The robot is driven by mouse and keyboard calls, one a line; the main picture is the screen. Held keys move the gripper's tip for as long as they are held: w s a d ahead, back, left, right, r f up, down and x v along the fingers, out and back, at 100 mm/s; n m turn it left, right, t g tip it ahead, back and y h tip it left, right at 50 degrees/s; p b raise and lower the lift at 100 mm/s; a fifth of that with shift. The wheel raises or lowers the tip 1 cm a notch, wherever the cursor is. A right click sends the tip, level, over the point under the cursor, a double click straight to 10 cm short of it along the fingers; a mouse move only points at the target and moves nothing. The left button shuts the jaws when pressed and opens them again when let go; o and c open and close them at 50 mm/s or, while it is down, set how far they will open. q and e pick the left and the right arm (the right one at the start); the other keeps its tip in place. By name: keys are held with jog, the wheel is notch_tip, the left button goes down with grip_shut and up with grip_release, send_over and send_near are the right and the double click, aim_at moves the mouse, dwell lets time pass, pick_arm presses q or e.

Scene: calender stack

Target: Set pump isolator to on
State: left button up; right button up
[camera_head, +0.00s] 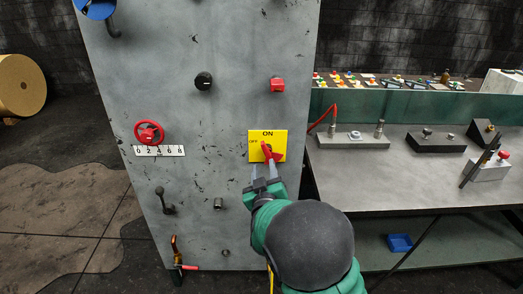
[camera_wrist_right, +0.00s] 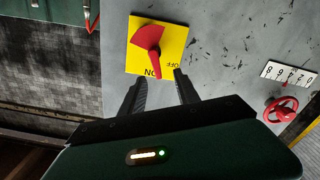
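The pump isolator is a yellow plate (camera_head: 256,156) with a red rotary handle (camera_head: 268,150) on the grey panel. ON is printed at its top and OFF at its left. The plate (camera_wrist_right: 178,35) and handle (camera_wrist_right: 154,58) also show in the right wrist view. The handle's narrow end points toward the side between ON and OFF, its wide part away. My right gripper (camera_head: 264,172) is just below the handle in the head view. My left gripper is out of view.
The panel also carries a red wheel (camera_head: 148,133) over a numbered scale (camera_head: 160,151), a black knob (camera_head: 203,81), a red knob (camera_head: 277,85) and a lever (camera_head: 164,203). A workbench (camera_head: 350,180) with fixtures stands at the right. The panel around the isolator is mostly flat.

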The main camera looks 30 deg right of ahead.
aim_at(269, 154)
jog(key=x, duration=0.3)
jog(key=d+x, duration=0.1)
jog(key=x, duration=0.2)
jog(key=s+x, duration=0.1)
jog(key=x, duration=0.2)
jog(key=shift+w+d+f, duration=0.15)
jog(key=shift+d+f, duration=0.1)
jog(key=shift+f, duration=0.1)
jog(key=shift+w+d, duration=0.15)
jog(key=shift+w, duration=0.15)
jog(key=shift+w+r, duration=0.1)
jog(key=shift+w, duration=0.15)
jog(key=shift+a+r, duration=0.15)
jog(key=shift+a, duration=0.4)
jog(key=shift+c, duration=0.4)
jog(key=shift+d, duration=0.4)
grip_shut()
jog(key=shift+a, duration=0.1)
